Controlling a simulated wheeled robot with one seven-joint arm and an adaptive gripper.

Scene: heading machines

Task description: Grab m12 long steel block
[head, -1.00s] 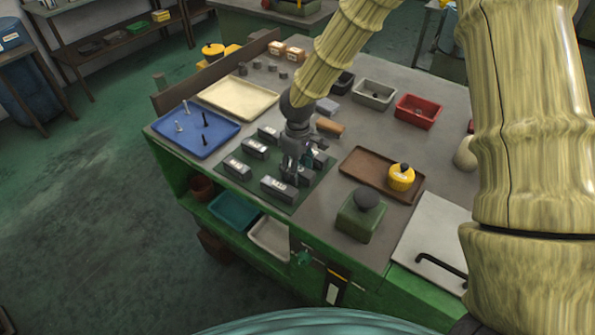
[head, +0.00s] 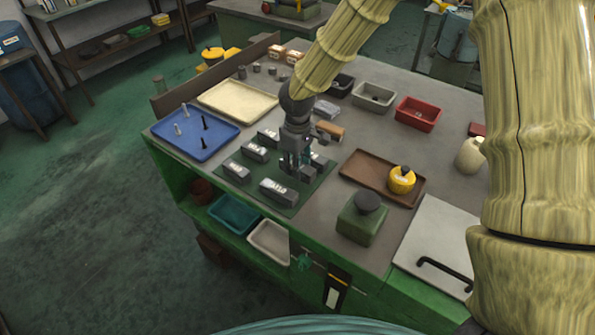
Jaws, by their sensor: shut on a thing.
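My gripper (head: 293,166) points down over the right part of a dark green mat (head: 262,205) on the bench. It is shut on a grey steel block (head: 307,172), which the fingers largely hide. I cannot read that block's label or tell whether it is clear of the mat. Other grey blocks with white labels lie on the mat: one at the front (head: 279,192), one at the left (head: 236,171), one behind it (head: 254,151) and one at the back (head: 268,137). Their labels are too small to read surely.
A blue tray (head: 215,140) with upright bolts and a cream tray (head: 238,100) are left and behind. A brown tray (head: 365,182) holds a yellow-topped item. A green box with a dark knob (head: 361,220) stands right. Grey (head: 373,96) and red (head: 418,113) bins stand behind.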

